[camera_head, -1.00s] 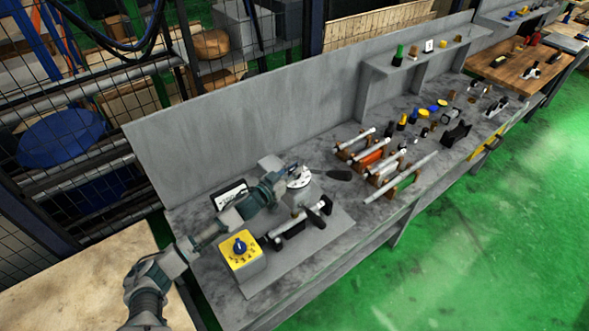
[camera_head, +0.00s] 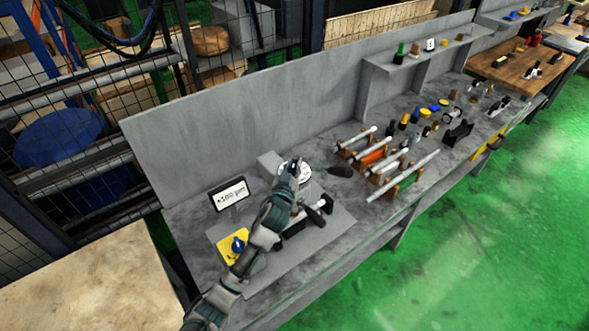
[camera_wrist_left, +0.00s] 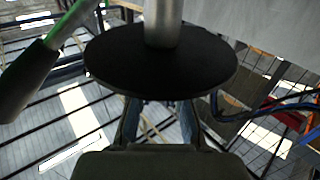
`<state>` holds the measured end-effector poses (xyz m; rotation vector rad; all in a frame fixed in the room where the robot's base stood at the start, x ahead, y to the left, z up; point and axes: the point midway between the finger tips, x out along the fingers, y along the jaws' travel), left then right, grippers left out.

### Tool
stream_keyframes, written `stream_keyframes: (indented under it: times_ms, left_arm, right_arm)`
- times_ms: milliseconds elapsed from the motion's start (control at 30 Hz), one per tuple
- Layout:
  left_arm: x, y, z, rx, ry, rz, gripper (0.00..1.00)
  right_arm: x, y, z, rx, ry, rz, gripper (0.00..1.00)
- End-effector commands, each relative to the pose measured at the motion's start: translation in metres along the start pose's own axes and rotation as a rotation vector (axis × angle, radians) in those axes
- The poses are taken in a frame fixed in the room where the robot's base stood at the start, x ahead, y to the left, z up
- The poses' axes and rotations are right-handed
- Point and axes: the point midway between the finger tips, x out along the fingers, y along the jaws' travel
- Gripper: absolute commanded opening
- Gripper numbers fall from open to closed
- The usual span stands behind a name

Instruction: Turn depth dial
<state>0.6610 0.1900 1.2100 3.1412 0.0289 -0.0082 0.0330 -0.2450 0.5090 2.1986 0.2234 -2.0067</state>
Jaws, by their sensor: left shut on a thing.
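The depth dial (camera_head: 307,171), a pale round disc, sits on the grey grinder housing at the workbench's near end. My left gripper (camera_head: 294,164) is at the dial and covers part of it in the head view. It is shut on the dial, though the fingertip contact is hard to see. In the left wrist view, a black disc with a grey shaft (camera_wrist_left: 160,65) fills the upper middle, and the gripper fingers (camera_wrist_left: 160,112) reach up to it. A display (camera_head: 231,194) behind my arm reads +100 µm. My right gripper is not in view.
A yellow panel with a blue knob (camera_head: 237,243) is partly behind my left arm. A dark handle (camera_head: 315,216) lies close to the gripper. Racks of rods (camera_head: 388,162) stand further along the bench. A back wall (camera_head: 250,120) rises behind the bench.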

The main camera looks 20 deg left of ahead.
Motion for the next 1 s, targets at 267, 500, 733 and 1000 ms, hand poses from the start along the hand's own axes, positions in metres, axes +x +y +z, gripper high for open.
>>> stream_keyframes:
  times_ms: [267, 500, 733, 1000]
  left_arm:
    - [0.001, -0.002, -0.005, -0.004, 0.014, -0.140, 0.00]
    - [0.000, -0.004, -0.007, -0.001, 0.015, -0.190, 0.00]
    - [0.000, -0.005, -0.008, 0.001, 0.017, -0.196, 0.00]
    - [0.000, -0.005, -0.007, 0.001, 0.016, -0.196, 0.39]
  right_arm:
    - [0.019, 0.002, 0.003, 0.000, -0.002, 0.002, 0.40]
    - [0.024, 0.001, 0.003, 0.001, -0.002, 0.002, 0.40]
    - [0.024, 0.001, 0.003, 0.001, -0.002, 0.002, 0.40]
    - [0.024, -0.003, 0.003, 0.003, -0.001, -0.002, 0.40]
